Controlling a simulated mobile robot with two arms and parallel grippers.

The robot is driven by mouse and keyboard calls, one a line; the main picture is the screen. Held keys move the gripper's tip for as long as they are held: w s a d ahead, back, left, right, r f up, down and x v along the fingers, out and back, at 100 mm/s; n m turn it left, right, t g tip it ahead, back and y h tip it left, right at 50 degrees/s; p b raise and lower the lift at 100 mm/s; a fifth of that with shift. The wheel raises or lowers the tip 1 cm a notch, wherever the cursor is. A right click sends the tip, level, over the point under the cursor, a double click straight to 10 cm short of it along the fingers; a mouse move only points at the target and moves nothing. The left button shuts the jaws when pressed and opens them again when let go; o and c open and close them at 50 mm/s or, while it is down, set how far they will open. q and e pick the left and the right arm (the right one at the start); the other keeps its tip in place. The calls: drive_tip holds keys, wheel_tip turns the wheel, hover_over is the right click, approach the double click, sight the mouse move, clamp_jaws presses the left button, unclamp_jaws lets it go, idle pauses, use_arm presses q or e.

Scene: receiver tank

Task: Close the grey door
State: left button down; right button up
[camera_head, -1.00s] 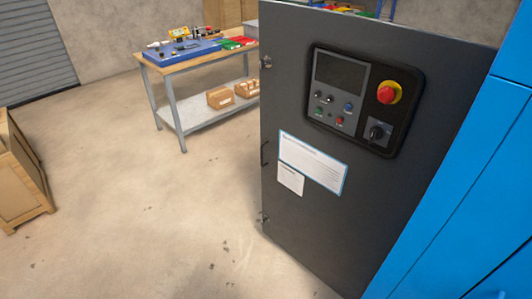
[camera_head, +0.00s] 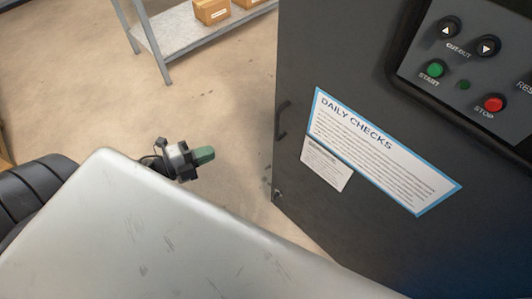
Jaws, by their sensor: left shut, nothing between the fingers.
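The dark grey door (camera_head: 300,65) fills the right side of the view. It stands open, with its free edge towards the middle of the picture. It has a small black handle (camera_head: 281,120) near that edge, a "Daily checks" sheet and a control panel. My left gripper (camera_head: 206,155) is shut and empty, its green fingertips pointing right towards the door. In the picture it is left of the door's edge, with floor showing between them. My right gripper is not in view. The door's hinge side is out of view.
A metal-legged bench with a lower shelf (camera_head: 195,35) holding cardboard boxes (camera_head: 212,10) stands at the top. Bare concrete floor (camera_head: 90,90) lies between it and my left gripper. A small piece of something brown shows at the left edge.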

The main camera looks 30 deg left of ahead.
use_arm(q)
drive_tip(key=s+d+r+m+g+h+b, duration=0.2)
drive_tip(key=d+r+m+g+h, duration=0.1)
drive_tip(key=d+r+m+h, duration=0.25)
drive_tip(key=w+d, duration=0.8)
drive_tip(key=w, duration=0.2)
drive_tip(key=shift+f+m+p, duration=0.35)
drive_tip(key=shift+p, duration=0.1)
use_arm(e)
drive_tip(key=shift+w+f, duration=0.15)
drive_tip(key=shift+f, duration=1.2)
use_arm(q)
drive_tip(key=shift+y, duration=0.25)
